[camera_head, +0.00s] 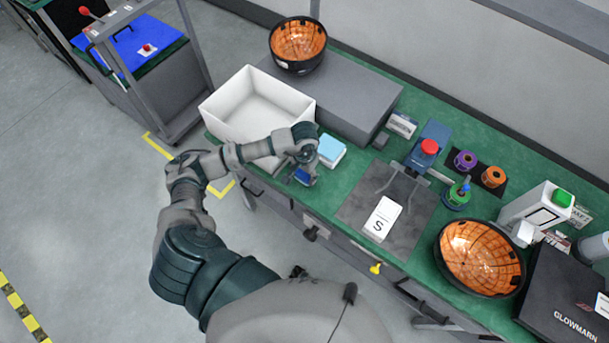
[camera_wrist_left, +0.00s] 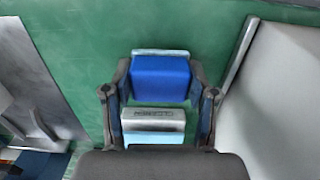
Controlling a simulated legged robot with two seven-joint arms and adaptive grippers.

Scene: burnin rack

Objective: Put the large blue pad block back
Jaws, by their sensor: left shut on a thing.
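My left gripper (camera_head: 305,168) is over the front edge of the green bench, between the white bin and the light blue block. It is shut on the large blue pad block (camera_head: 302,176), which shows only as a small dark blue patch in the head view. In the left wrist view the blue pad block (camera_wrist_left: 160,78) sits between the two fingers, with a pale strip along its top edge. Whether it touches the bench is unclear. A light blue and white block (camera_head: 331,150) stands on the bench just right of the gripper. My right gripper is not in view.
The open white bin (camera_head: 229,112) is left of the gripper. A grey platform (camera_head: 345,92) lies behind, bearing an orange-lined bowl (camera_head: 298,42). A dark grey mat (camera_head: 408,228) with a white "S" box (camera_head: 382,219) lies to the right. Green bench (camera_head: 326,195) shows bare beside the gripper.

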